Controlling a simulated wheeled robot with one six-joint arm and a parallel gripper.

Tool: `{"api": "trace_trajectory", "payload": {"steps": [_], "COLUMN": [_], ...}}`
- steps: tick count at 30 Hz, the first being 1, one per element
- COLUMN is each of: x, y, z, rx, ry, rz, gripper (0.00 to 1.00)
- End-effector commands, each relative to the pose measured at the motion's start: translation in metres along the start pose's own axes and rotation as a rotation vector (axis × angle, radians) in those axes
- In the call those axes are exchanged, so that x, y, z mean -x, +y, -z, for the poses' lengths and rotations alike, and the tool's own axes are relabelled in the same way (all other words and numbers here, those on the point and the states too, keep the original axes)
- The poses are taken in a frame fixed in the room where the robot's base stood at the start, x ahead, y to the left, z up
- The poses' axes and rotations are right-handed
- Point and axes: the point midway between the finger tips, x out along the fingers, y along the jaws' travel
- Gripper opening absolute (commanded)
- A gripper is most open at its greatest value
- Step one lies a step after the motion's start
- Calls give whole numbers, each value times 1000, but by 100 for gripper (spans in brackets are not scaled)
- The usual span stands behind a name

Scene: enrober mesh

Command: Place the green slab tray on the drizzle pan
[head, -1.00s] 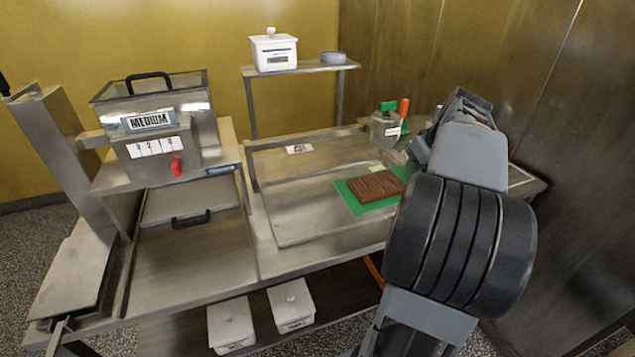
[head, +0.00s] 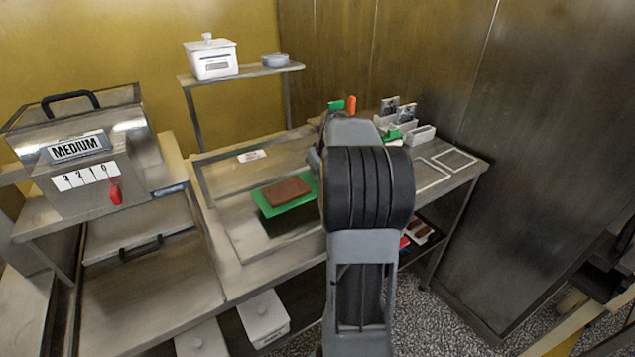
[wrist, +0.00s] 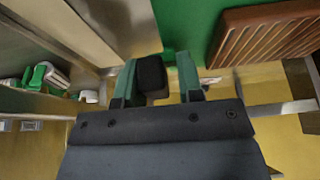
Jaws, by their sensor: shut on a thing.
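The green slab tray (head: 267,207) carries a ridged brown slab (head: 287,190). It hangs a little above the steel table, with a dark shadow below it. My gripper (wrist: 156,68) is shut on a black block, which looks like the tray's handle. The tray's green surface (wrist: 195,22) and the slab fill the upper right of the wrist view. In the head view my arm hides the gripper and the tray's right end. A flat steel pan-like surface (head: 243,236) lies below and left of the tray; I cannot tell surely whether it is the drizzle pan.
A steel machine marked MEDIUM (head: 95,160) stands at the left. A back shelf (head: 240,75) holds a white lidded pot (head: 211,60) and a grey dish (head: 275,60). Small white holders (head: 420,135) stand at the right. Two outlined places (head: 447,160) there are empty.

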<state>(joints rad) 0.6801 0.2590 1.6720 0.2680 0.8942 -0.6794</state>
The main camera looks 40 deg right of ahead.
Motion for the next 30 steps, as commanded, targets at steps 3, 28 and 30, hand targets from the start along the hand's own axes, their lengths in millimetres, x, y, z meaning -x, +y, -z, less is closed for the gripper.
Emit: {"api": "trace_trajectory", "payload": {"steps": [3,28,30], "x": [-3,-42,-42], "y": [-1,-3,-3], "z": [1,-8,-8], "rx": [0,0,0], "ry": [1,0,0], "rz": [-1,-1,-1], "gripper": [11,60,60]}}
